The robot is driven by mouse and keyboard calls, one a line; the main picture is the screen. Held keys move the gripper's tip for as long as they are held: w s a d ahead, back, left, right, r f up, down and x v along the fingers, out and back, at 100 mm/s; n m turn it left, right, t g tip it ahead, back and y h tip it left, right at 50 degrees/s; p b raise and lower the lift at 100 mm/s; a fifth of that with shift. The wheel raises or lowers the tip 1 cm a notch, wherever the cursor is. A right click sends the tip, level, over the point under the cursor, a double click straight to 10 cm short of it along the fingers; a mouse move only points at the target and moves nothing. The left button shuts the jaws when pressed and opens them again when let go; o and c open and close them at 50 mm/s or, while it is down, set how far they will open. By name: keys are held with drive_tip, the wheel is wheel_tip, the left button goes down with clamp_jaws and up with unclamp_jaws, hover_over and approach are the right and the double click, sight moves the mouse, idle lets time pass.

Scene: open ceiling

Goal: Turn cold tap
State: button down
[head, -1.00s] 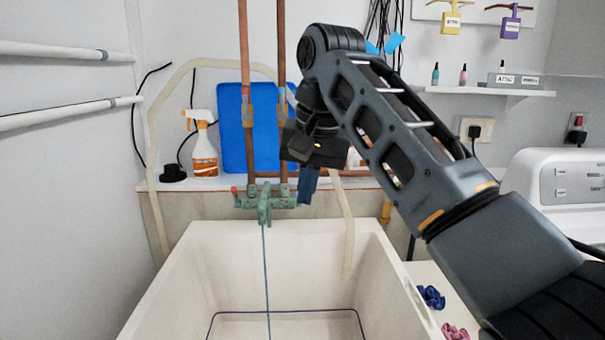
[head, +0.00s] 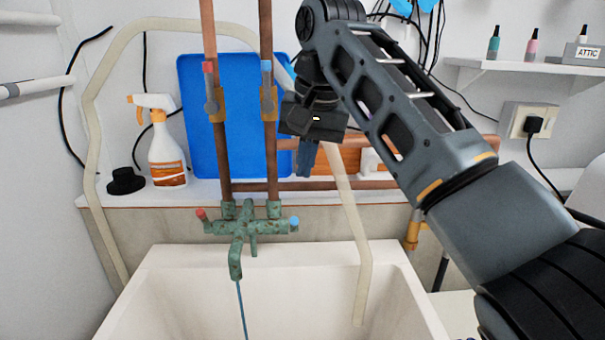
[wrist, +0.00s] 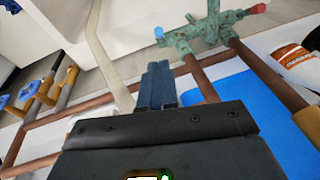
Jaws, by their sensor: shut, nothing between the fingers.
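The green, weathered tap body (head: 244,222) sits on two copper pipes above the sink. Its cold handle (head: 294,223) has a blue end on the right, and its hot handle (head: 201,213) has a red end on the left. A thin stream of water runs from the spout. My gripper (head: 304,172) is shut and empty, pointing down above and slightly right of the blue handle, apart from it. In the wrist view my gripper's fingers (wrist: 157,82) are together, and the blue handle end (wrist: 159,33) shows just beyond them.
A white sink (head: 180,262) lies below. A pale hose (head: 350,215) hangs into it to the right of the tap. A spray bottle (head: 167,160) and blue board (head: 197,125) stand behind. Valves with red and blue levers (head: 266,75) sit on the pipes.

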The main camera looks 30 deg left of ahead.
sight(294, 224)
drive_tip(key=s+x, duration=0.1)
drive_tip(key=x, duration=0.8)
drive_tip(key=shift+w+p, duration=0.4)
drive_tip(key=shift+f, duration=0.1)
drive_tip(key=shift+s+d+f+t, duration=0.1)
drive_tip(key=shift+s+d+t, duration=0.05)
drive_tip(key=shift+s+t, duration=0.15)
